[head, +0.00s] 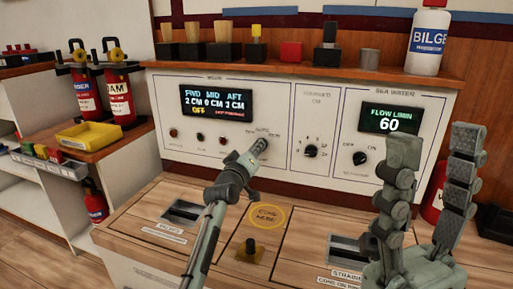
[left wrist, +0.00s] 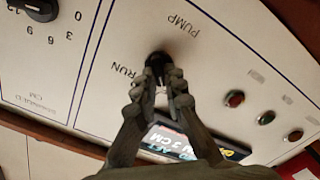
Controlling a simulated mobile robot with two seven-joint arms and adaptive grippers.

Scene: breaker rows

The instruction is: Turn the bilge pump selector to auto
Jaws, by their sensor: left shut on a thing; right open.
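The bilge section of the white panel has a dark display (head: 216,106) reading FWD, MID, AFT with 2 CM, 0 CM, 3 CM and OFF below. My left gripper (head: 259,148) reaches the panel right of the display and covers the selector in the head view. In the left wrist view, its fingertips (left wrist: 161,84) are shut on the dark selector knob (left wrist: 158,59), one on each side. PUMP and RUN lettering shows upside down near the knob. Its exact pointing is mostly hidden. My right gripper (head: 436,145) is open and empty before the sea water section.
Small buttons (head: 198,138) line the bilge section.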

